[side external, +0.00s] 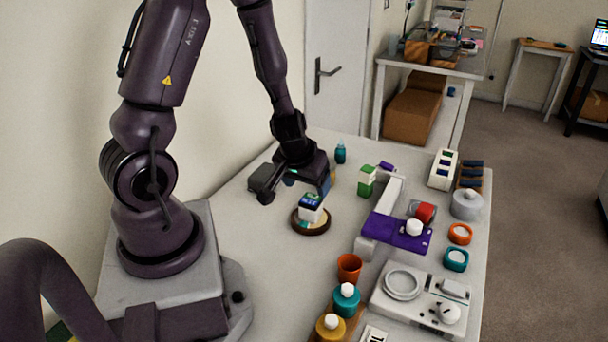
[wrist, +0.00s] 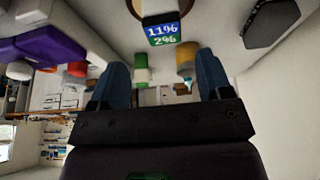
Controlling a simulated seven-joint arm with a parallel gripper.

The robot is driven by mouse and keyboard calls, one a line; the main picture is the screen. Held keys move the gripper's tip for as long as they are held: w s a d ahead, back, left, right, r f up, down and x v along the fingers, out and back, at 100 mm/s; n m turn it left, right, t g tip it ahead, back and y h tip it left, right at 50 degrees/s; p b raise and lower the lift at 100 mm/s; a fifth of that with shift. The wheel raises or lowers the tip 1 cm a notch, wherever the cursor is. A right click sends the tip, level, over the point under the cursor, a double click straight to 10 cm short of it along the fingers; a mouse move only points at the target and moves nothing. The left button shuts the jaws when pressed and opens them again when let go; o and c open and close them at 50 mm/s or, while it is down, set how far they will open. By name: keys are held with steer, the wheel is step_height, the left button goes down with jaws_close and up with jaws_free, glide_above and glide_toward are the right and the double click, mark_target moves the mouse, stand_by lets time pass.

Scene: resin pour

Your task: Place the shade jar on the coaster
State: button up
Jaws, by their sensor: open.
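The shade jar (side external: 311,207) looks like a small white block-like container with a blue and green label. It sits on the round dark brown coaster (side external: 311,231), within its rim as far as I can see. My gripper (side external: 297,189) is open and empty, just above and behind the jar in the side view. In the wrist view its blue fingers (wrist: 163,78) are apart, with the jar beyond them and not between them.
A purple mat (side external: 385,230) on a white stand is right of the coaster. A green and white block (side external: 367,181) and a teal bottle (side external: 340,152) stand farther back. An orange cup (side external: 349,267) and capped bottles (side external: 346,299) are in front.

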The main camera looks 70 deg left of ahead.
steer(key=w+d+r+m+t+h, duration=0.35)
steer(key=d+r, duration=0.55)
steer(key=r, duration=0.4)
steer(key=s+d+r+m+g, duration=0.1)
steer(key=s+d+r+m, duration=0.4)
steer(key=s+r, duration=0.5)
steer(key=shift+s+d+r, duration=0.2)
steer(key=shift+s+r, duration=0.2)
steer(key=shift+s, duration=0.35)
